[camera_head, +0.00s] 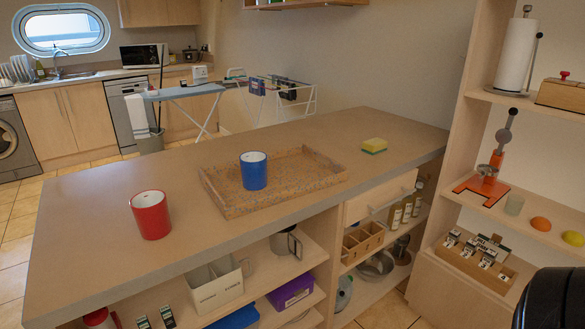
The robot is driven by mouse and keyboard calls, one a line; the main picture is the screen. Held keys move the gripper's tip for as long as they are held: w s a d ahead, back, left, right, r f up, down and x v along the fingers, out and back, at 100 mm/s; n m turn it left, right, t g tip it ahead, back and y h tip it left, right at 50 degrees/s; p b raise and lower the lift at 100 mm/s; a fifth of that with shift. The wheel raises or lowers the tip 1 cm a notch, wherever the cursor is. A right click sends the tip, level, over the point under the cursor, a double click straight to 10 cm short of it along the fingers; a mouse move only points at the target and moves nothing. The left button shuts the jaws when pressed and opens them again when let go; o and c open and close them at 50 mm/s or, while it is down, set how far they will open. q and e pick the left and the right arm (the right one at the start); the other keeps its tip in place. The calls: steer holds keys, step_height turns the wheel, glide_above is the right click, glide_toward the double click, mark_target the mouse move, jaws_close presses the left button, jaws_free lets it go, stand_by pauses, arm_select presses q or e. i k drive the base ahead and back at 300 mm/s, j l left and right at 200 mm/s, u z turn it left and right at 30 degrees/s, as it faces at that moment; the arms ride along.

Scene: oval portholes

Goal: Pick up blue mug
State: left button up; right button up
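The blue mug (253,171) stands upright in the left part of a speckled brown tray (318,187) on the counter. Its pale inside shows at the top, and I cannot make out a handle. Neither of my grippers can be made out in the head view. A dark rounded shape at the lower right corner may be part of my own body.
A red mug (151,215) stands on the counter (95,234) left of the tray. Shelves below hold boxes and bottles. A tall shelf unit (453,153) stands at the right. The counter's left end is clear.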

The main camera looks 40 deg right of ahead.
mark_target(254, 165)
steer(key=z, duration=1)
